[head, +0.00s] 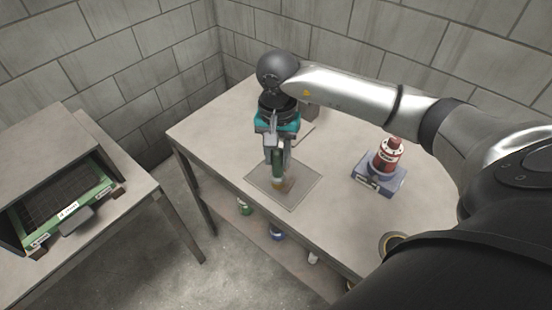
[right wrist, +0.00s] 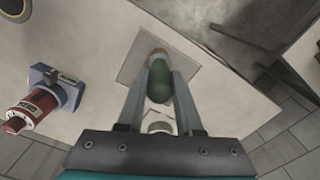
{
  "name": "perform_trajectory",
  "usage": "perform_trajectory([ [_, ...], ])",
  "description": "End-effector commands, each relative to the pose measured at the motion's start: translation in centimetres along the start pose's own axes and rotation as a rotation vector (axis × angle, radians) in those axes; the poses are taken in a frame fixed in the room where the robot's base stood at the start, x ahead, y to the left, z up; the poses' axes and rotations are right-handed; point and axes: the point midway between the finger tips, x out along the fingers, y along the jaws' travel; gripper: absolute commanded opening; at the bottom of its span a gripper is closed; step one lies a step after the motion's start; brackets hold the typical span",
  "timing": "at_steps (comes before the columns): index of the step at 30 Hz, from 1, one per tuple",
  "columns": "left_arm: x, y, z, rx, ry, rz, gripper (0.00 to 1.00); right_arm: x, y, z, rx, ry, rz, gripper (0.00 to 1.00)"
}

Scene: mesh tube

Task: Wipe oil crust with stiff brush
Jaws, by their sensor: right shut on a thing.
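My right gripper (head: 276,158) is shut on a brush with a green handle (head: 278,162). It holds the brush upright with the tip down over a thin square plate (head: 304,189) on the table. The brush's pale brown lower end is at the plate; I cannot tell whether it touches. In the right wrist view the green handle (right wrist: 159,82) sits between the fingers (right wrist: 160,88), with the plate (right wrist: 134,68) beyond it. No separate oil crust can be made out on the plate. My left gripper is not in view.
A red bottle-like thing (head: 388,151) stands on a blue-grey base (head: 378,178) right of the plate. A round dark thing (head: 394,244) is near the table's front edge. Several small items lie on the lower shelf. A green tray (head: 66,212) sits in a box on the left table.

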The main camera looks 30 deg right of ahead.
Motion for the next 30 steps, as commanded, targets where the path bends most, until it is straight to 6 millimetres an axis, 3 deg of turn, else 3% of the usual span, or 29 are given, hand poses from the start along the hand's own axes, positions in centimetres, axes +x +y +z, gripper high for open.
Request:
perform_trajectory([
  [10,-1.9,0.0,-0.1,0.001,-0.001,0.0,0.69,-3.1,0.2,-0.3,0.013,0.002,-0.001,0.0],
  [30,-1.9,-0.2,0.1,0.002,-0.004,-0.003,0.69,-3.2,0.2,-0.3,0.008,0.002,-0.001,0.0],
])
